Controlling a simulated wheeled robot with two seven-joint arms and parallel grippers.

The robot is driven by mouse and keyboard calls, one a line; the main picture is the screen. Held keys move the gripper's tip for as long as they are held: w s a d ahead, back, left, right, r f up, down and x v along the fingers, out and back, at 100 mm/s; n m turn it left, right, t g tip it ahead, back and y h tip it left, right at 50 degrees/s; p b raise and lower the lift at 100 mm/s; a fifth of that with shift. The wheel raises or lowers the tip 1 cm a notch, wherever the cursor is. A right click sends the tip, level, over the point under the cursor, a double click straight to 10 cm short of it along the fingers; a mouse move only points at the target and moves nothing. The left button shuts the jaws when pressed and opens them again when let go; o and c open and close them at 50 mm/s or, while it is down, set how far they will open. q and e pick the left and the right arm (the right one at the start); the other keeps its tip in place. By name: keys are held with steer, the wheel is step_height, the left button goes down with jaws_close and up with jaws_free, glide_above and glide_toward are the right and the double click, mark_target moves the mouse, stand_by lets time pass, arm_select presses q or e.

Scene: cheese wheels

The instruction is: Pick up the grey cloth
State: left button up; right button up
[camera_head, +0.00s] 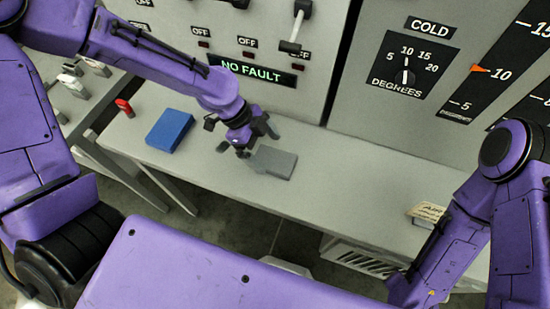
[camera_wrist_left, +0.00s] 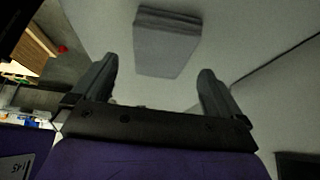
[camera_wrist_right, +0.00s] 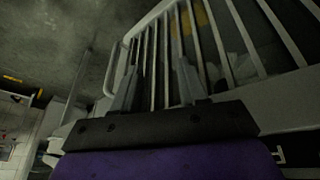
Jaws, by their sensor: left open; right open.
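The grey cloth (camera_head: 273,162) lies folded flat on the grey bench, below the panels. In the left wrist view the cloth (camera_wrist_left: 167,45) shows as a layered grey block beyond the fingertips, roughly centred between them. My left gripper (camera_head: 246,148) is beside the cloth, at its left edge in the head view. It is open, and nothing is between its fingers (camera_wrist_left: 158,82). My right gripper is hidden in the head view; in the right wrist view its fingers (camera_wrist_right: 157,75) are apart and empty, facing a white barred rack.
A blue folded cloth (camera_head: 169,130) lies left on the bench (camera_head: 350,180), with a red object (camera_head: 125,107) farther left. A panel with switches and a NO FAULT sign (camera_head: 252,72) stands behind. A paper note (camera_head: 427,212) is at right.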

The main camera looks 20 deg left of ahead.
mark_target(273, 159)
arm_select(q)
steer(key=x, duration=0.4)
steer(key=shift+w, duration=0.1)
steer(key=shift+a, duration=0.1)
steer(key=shift+c, duration=0.3)
steer(key=c, duration=1)
